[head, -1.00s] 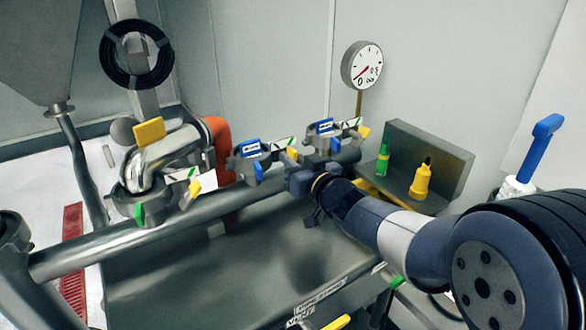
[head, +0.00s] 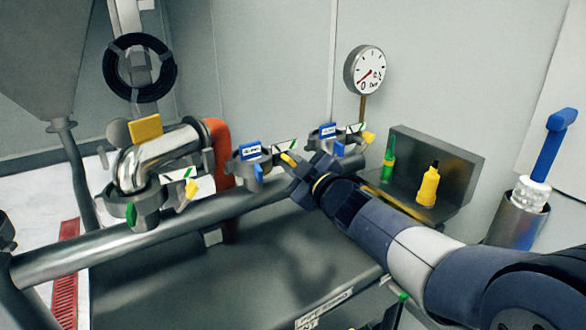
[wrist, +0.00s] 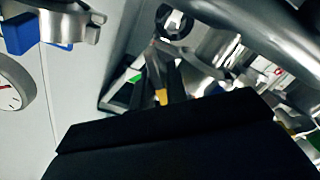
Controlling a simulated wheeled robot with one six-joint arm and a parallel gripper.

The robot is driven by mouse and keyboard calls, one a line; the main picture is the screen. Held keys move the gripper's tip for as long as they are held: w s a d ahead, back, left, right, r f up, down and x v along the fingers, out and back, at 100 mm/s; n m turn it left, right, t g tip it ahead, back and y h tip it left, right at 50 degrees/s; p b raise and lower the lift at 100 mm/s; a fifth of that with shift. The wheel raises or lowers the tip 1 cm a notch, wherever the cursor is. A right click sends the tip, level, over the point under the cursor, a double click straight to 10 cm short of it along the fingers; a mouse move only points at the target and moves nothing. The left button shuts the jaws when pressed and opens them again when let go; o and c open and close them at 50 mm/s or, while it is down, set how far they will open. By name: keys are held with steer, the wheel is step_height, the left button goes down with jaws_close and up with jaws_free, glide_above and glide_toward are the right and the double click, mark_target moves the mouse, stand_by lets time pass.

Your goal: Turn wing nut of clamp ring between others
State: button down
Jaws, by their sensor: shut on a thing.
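In the wrist view, the yellow wing nut (wrist: 162,97) shows between the dark fingers. The right clamp ring (head: 327,147) is close behind my gripper, and the left clamp ring (head: 145,203) is under a metal elbow.
A pressure gauge (head: 365,70) stands behind the right clamp. A metal tray (head: 452,185) holds a green bottle (head: 389,157) and a yellow bottle (head: 428,187). A blue-handled brush (head: 546,150) stands in a holder at right. An orange part (head: 219,150) is behind the left clamp.

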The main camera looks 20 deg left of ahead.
steer(key=shift+n, duration=0.3)
steer(key=c, duration=1.5)
jaws_free()
steer(key=shift+c, duration=0.2)
steer(key=v, duration=1)
steer(key=shift+s+d, duration=0.25)
steer(key=shift+d, duration=0.05)
steer(key=x, duration=1.1)
steer(key=shift+s, duration=0.1)
steer(key=shift+d, duration=0.1)
